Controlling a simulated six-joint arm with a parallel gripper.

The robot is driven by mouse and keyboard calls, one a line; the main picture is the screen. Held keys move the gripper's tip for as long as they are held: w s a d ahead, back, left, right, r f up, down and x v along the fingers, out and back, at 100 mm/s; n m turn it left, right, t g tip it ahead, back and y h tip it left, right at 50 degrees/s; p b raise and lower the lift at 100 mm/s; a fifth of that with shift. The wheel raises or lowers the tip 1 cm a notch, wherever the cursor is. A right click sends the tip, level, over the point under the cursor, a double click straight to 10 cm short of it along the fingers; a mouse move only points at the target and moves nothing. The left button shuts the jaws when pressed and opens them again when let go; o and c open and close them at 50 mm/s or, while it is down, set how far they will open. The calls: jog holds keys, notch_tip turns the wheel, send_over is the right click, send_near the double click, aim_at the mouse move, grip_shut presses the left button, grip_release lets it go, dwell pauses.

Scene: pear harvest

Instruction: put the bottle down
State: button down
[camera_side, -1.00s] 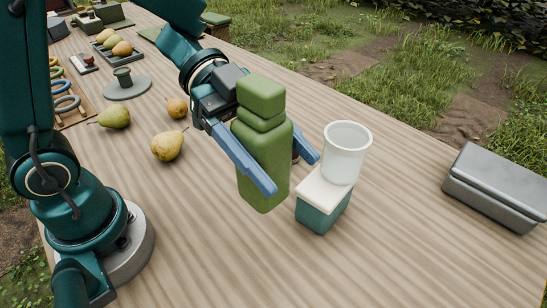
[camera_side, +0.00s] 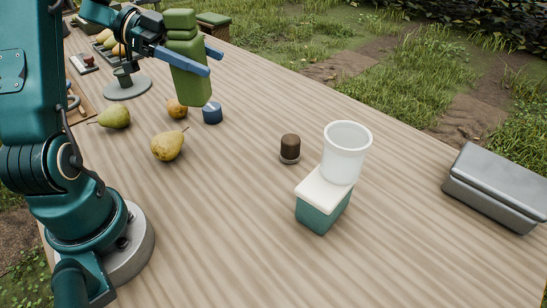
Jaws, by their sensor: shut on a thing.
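The green bottle (camera_side: 189,82) is upright between the blue fingers of my gripper (camera_side: 205,62). My gripper is shut on it. The bottle hangs over the far left part of the table, above and behind a small blue cylinder (camera_side: 212,113). Its base looks clear of the wood, though the exact height is hard to tell. The bottle hides part of the table behind it.
Pears (camera_side: 168,146) lie at the left. A dark capped piece (camera_side: 290,148) stands mid-table. A white cup (camera_side: 346,151) sits on a teal box with a white lid (camera_side: 322,205). A grey metal case (camera_side: 497,187) is at the right. The wooden table's (camera_side: 410,245) front is clear.

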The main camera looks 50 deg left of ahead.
jog(key=shift+n+t+y, duration=0.6)
jog(key=shift+n+t, duration=0.2)
jog(key=shift+n, duration=0.1)
jog(key=a, duration=0.1)
jog(key=s+a, duration=0.1)
jog(key=a, duration=0.2)
jog(key=shift+s+a+f, duration=0.25)
jog(key=shift+a+f, duration=0.05)
jog(key=shift+a, duration=0.05)
jog(key=shift+f, duration=0.1)
jog(key=shift+w+d+f, duration=1.2)
jog(key=shift+d+f, duration=0.25)
jog(key=shift+f, duration=0.35)
jog(key=shift+w+d+f, duration=1.2)
jog(key=shift+d+f, duration=0.25)
jog(key=shift+f, duration=0.35)
jog(key=shift+w+d+f, duration=1.2)
jog(key=shift+d+f, duration=0.25)
jog(key=shift+f, duration=0.35)
jog(key=shift+f, duration=0.15)
grip_release()
